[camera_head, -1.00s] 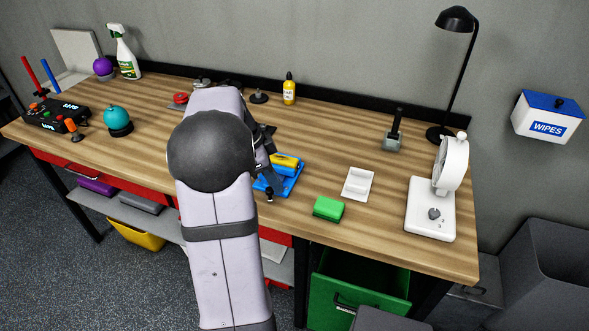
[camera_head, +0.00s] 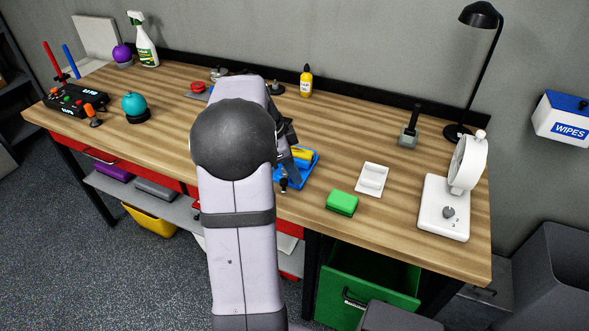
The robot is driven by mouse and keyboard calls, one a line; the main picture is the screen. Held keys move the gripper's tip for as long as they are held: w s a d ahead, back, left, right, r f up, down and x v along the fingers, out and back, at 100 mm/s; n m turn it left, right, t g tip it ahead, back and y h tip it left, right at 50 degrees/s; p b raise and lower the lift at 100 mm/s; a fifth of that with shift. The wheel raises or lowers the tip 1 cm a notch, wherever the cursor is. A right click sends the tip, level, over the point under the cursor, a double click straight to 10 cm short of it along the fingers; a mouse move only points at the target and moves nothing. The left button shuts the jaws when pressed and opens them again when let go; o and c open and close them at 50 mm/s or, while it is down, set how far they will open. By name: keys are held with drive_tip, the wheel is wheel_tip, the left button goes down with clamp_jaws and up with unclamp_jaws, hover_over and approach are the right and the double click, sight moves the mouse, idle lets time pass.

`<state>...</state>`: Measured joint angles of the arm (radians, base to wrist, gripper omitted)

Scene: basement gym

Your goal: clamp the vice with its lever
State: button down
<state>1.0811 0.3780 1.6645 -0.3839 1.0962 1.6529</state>
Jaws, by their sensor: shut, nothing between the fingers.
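A low blue piece (camera_head: 310,175) with a yellow block (camera_head: 302,154) in it sits near the front edge of the bench, just right of my arm. It looks like the vice, but my arm hides its left part. A small dark knob (camera_head: 284,184) shows at its front left and may be its lever end. My gripper (camera_head: 293,172) is a dark shape coming down at the left side of the blue piece, partly behind my arm. It appears shut and empty. I cannot tell whether it touches the vice or the knob.
A yellow bottle (camera_head: 306,82) stands behind. A green drawer (camera_head: 340,293) is open below the front edge.

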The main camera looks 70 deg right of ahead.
wheel_tip(320, 180, up, 10)
drive_tip(key=shift+w+a+f+b, duration=0.15)
drive_tip(key=shift+w+a+b, duration=0.05)
drive_tip(key=shift+w+b, duration=0.15)
idle(0.5)
drive_tip(key=w+a+f+n+t+p, duration=0.1)
drive_tip(key=w+a+f+n, duration=0.1)
drive_tip(key=w+a+n, duration=0.5)
drive_tip(key=w+a+f+n+t+y+p, duration=0.1)
drive_tip(key=w+a+f+n+p, duration=0.2)
drive_tip(key=a, duration=0.7)
drive_tip(key=w+a+f+n+t, duration=0.1)
drive_tip(key=w+a+f+n, duration=0.1)
drive_tip(key=w+a+n, duration=0.4)
drive_tip(key=s+a+f+n+p, duration=0.1)
drive_tip(key=s+a+n, duration=0.3)
drive_tip(key=a, duration=0.5)
drive_tip(key=s+a+f+n+y+p, duration=0.1)
drive_tip(key=s+a+f+n, duration=0.2)
drive_tip(key=a+n, duration=0.6)
drive_tip(key=shift+s+a+f, duration=0.35)
drive_tip(key=shift+s+a, duration=0.1)
drive_tip(key=shift+a, duration=0.05)
